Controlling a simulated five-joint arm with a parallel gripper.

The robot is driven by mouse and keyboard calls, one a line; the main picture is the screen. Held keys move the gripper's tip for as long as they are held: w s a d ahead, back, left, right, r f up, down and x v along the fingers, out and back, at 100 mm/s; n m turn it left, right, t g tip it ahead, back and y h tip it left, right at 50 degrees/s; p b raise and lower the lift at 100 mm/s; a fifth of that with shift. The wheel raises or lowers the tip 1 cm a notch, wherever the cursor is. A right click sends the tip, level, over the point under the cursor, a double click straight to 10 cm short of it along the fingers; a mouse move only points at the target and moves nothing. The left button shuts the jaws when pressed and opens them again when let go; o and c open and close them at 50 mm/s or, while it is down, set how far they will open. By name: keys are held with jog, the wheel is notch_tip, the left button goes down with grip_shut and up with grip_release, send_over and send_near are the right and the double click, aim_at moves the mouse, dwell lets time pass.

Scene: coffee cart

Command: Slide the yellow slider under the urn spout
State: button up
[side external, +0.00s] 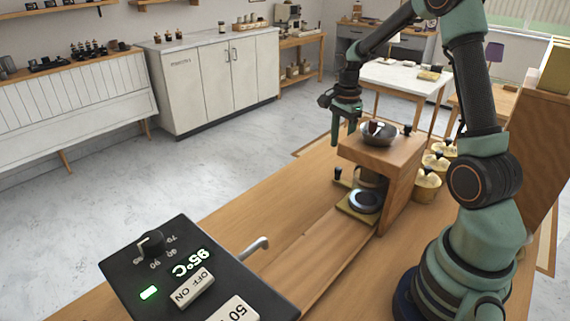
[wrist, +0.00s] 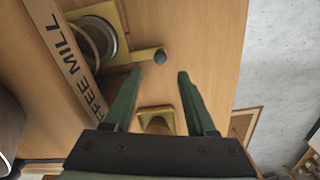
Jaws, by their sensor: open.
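The yellow slider (side external: 347,212) sits on the wooden counter at the foot of the coffee mill, with a dark round piece on its plate. Its side handle ends in a dark knob (side external: 338,172). The slider plate (wrist: 118,14) also shows at the top of the wrist view, with the knob (wrist: 160,57) just beyond my fingertips. My gripper (side external: 335,141) is open and empty, above the knob and apart from it. The black urn (side external: 215,265) stands at the front left, its metal spout (side external: 257,245) pointing toward the slider.
The wooden coffee mill (side external: 392,155) stands over part of the slider, with a metal bowl (side external: 379,136) on top. Yellowish canisters (side external: 427,186) stand behind it. A small yellow square piece (wrist: 157,121) shows between my fingers. The counter between urn and slider is clear.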

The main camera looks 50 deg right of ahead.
aim_at(339, 168)
notch_tip(339, 168, down, 9)
dwell(0.3)
grip_shut()
dwell(1.5)
